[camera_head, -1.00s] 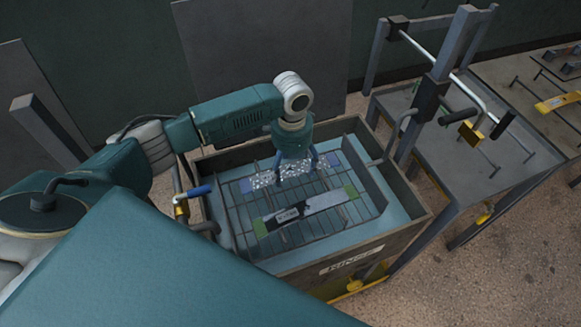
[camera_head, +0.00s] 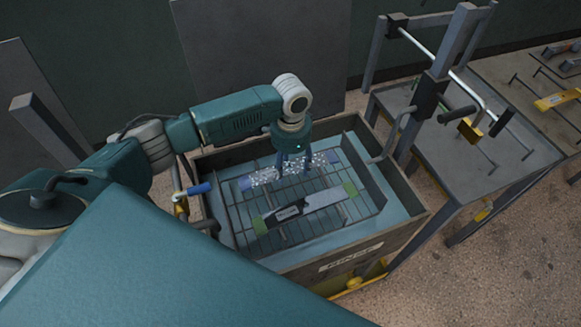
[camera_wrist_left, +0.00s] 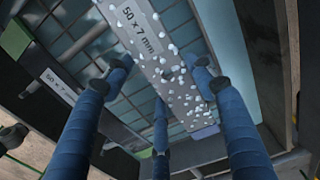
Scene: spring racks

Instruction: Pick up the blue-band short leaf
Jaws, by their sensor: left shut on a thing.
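The blue-band short leaf (camera_head: 265,178) is a grey strip with blue ends, speckled with white drops, over the wire rack in the rinse tank. My left gripper (camera_head: 293,170) reaches down from above and is shut on its middle. In the left wrist view the leaf (camera_wrist_left: 175,70) reads "50 x 7 mm" and lies between my blue fingers (camera_wrist_left: 160,95). Whether it is clear of the rack wires, I cannot tell. My right gripper is not in view.
A green-band leaf (camera_head: 318,200) lies on the wire rack (camera_head: 240,222), close in front of the held leaf. The tank walls (camera_head: 405,195) surround both. A blue-handled lever (camera_head: 197,190) stands at the tank's left side. A grey bench with a post frame (camera_head: 490,165) stands right.

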